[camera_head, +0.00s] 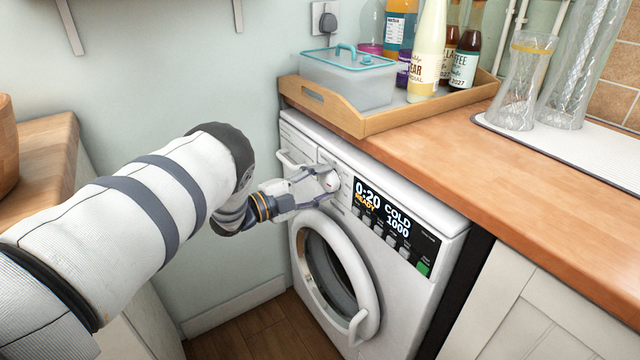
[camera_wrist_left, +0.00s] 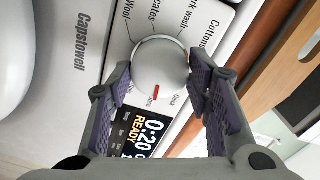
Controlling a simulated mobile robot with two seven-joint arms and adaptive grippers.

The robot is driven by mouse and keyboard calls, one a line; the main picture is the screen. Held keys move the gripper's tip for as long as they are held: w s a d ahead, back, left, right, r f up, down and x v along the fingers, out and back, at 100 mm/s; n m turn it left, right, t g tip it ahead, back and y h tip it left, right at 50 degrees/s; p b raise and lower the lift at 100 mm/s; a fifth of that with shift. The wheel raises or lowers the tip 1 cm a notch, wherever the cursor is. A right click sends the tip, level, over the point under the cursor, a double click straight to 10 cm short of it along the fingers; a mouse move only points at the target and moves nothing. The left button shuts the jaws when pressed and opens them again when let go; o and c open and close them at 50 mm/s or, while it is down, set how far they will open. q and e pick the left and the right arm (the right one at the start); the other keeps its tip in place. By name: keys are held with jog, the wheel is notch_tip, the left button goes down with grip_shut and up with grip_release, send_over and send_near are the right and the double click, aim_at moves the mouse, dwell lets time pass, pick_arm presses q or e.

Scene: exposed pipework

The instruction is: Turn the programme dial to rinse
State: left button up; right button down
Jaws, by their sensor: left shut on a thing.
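The programme dial (camera_wrist_left: 162,62) is a round, light grey knob on the washing machine's (camera_head: 428,290) front panel. It also shows in the head view (camera_head: 331,183), partly covered by the fingers. A red mark on its rim points toward a small label beside "Quick" that is hard to read. My left gripper (camera_wrist_left: 158,78) is shut on the dial, one finger on each side; in the head view it reaches the panel from the left (camera_head: 322,181). The display (camera_head: 384,212) reads 0:20, READY, COLD, 1000. My right gripper is not in view.
The machine's round door (camera_head: 365,275) is below the dial. A wooden tray (camera_head: 375,125) with a lidded box and several bottles stands above on the worktop (camera_head: 540,150). A detergent drawer (camera_head: 296,160) is left of the dial. Open floor (camera_head: 265,335) lies in front.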

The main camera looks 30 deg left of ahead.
pick_arm(q)
jog(key=o, duration=1.1)
jog(key=shift+o, duration=0.2)
jog(key=v, duration=1.2)
jog(key=shift+f, duration=0.1)
